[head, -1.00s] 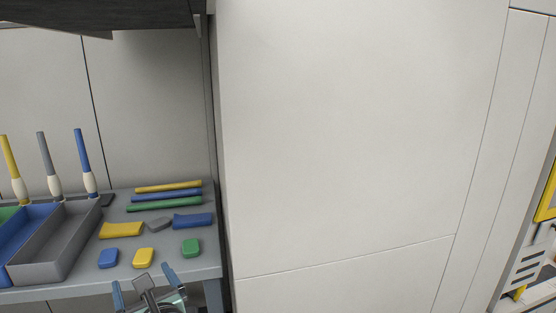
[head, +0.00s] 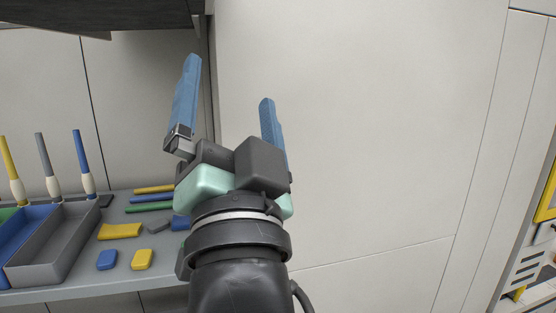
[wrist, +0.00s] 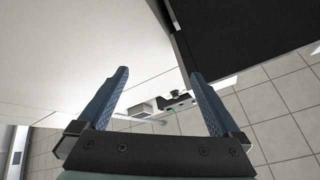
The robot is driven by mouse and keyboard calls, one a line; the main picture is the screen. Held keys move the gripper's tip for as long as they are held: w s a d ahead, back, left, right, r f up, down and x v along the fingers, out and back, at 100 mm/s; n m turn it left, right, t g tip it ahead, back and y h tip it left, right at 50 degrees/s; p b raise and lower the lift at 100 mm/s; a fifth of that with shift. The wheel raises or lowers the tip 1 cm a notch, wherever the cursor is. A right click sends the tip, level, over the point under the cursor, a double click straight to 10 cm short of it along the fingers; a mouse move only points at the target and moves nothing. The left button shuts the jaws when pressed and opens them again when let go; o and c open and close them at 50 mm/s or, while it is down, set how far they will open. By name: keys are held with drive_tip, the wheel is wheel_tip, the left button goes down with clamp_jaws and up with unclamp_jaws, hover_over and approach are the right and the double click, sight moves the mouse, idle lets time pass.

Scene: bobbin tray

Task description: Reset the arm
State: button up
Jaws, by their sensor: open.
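My gripper (head: 228,105) is raised in the middle of the head view, in front of the white wall panel and the right end of the shelf table. Its two blue fingers point up and stand wide apart with nothing between them. In the wrist view my gripper (wrist: 158,85) also shows open and empty, with white panel, a dark slab and tiled floor beyond it. My arm hides part of the table's right end.
The grey table (head: 95,293) holds a grey tray (head: 62,262), a blue tray (head: 28,240), upright bobbins, rods and small blocks, such as a yellow block (head: 142,259). A dark overhead shelf (head: 120,15) hangs at upper left. The white panel (head: 380,130) fills the right.

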drive_tip(key=s+d+r+n+t+h, duration=0.3)
drive_tip(key=s+d+r+n+h, duration=0.25)
drive_tip(key=s, duration=0.45)
wheel_tip(320, 180, up, 28)
drive_tip(key=w+a+y+p, duration=0.1)
drive_tip(key=y+p, duration=0.1)
drive_tip(key=p, duration=2.4)
drive_tip(key=shift+f, duration=0.25)
